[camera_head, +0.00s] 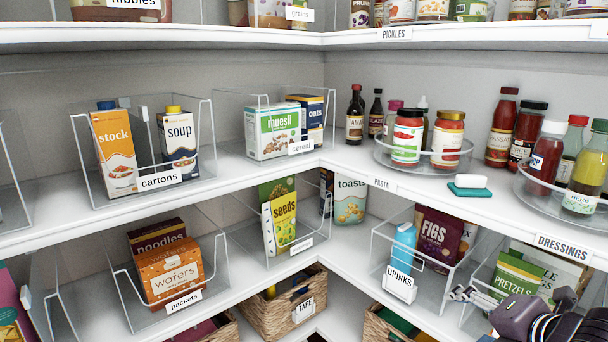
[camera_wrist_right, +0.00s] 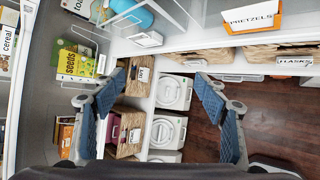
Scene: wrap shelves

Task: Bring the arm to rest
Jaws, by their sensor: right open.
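My right gripper (camera_wrist_right: 157,82) is open and empty in the right wrist view, its two blue-padded fingers wide apart. Between and beyond them are shelf edges, baskets and white round-fronted items below. In the head view part of my right arm (camera_head: 545,318) shows at the bottom right corner, in front of the lower right shelf, near the pretzels bag (camera_head: 518,278). My left gripper is not in view.
Corner shelves hold clear bins with cartons (camera_head: 115,152), a seeds pack (camera_head: 280,222), a wafers box (camera_head: 170,271) and a figs bag (camera_head: 437,238). A turntable (camera_head: 395,165) carries jars. A wicker basket (camera_head: 270,316) stands below. Wooden floor (camera_wrist_right: 265,115) is open at the wrist view's right.

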